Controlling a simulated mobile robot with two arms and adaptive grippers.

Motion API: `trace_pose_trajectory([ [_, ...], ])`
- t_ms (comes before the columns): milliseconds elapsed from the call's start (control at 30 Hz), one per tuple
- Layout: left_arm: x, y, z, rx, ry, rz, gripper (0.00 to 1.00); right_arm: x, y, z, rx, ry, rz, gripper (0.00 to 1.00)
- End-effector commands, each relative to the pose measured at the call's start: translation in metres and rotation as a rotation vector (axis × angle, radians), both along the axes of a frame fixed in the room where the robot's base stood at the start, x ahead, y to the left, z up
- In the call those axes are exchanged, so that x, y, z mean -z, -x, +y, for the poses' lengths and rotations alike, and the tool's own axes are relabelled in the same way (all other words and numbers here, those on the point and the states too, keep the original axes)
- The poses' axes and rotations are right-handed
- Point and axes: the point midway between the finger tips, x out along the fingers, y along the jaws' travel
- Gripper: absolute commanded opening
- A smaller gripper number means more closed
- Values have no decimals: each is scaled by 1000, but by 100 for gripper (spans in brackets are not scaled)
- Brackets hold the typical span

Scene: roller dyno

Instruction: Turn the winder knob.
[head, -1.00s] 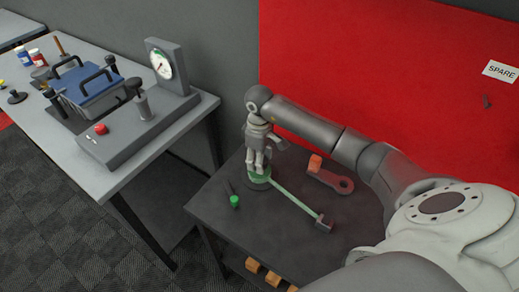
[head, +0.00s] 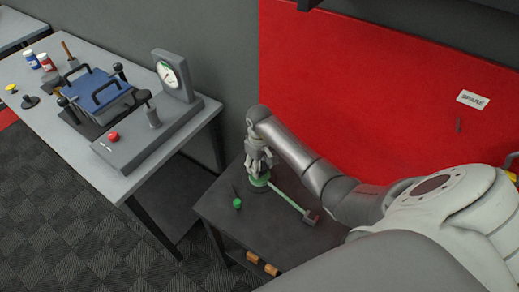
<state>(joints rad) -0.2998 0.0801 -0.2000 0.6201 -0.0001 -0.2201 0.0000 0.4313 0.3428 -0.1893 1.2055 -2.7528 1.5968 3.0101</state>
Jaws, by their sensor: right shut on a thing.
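The winder (head: 259,189) stands on the dark low table and has a green disc at its base. A pale green strap (head: 285,199) runs from it to a small dark reddish block (head: 311,217). My right gripper (head: 259,174) points down over the winder and is shut on its knob. The fingers hide the knob itself, so its angle cannot be told. My left gripper is not in view.
A small green-capped piece (head: 237,203) lies left of the winder on the dark table (head: 225,223). Left, a grey bench (head: 60,140) carries a gauge (head: 168,74), a blue press and a red button (head: 114,136). A red wall panel (head: 350,100) stands behind.

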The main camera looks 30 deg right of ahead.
Motion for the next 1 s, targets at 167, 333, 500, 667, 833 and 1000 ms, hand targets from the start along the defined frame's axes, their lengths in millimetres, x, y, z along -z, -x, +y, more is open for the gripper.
trace_pose_trajectory([
  [167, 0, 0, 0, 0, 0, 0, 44, -2, -2, -1, 2, 3, -8, 23],
  [333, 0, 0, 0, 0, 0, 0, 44, -2, -2, -1, 1, 3, -8, 48],
  [500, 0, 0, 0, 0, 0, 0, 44, -2, -2, -1, 1, 2, -5, 69],
  [667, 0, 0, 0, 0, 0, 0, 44, -1, -1, 0, 0, 1, -3, 69],
  [833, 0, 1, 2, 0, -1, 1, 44, -2, -1, 0, 0, 0, -3, 69],
  [1000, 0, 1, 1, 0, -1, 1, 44, -18, -2, 0, -1, 0, -6, 69],
])
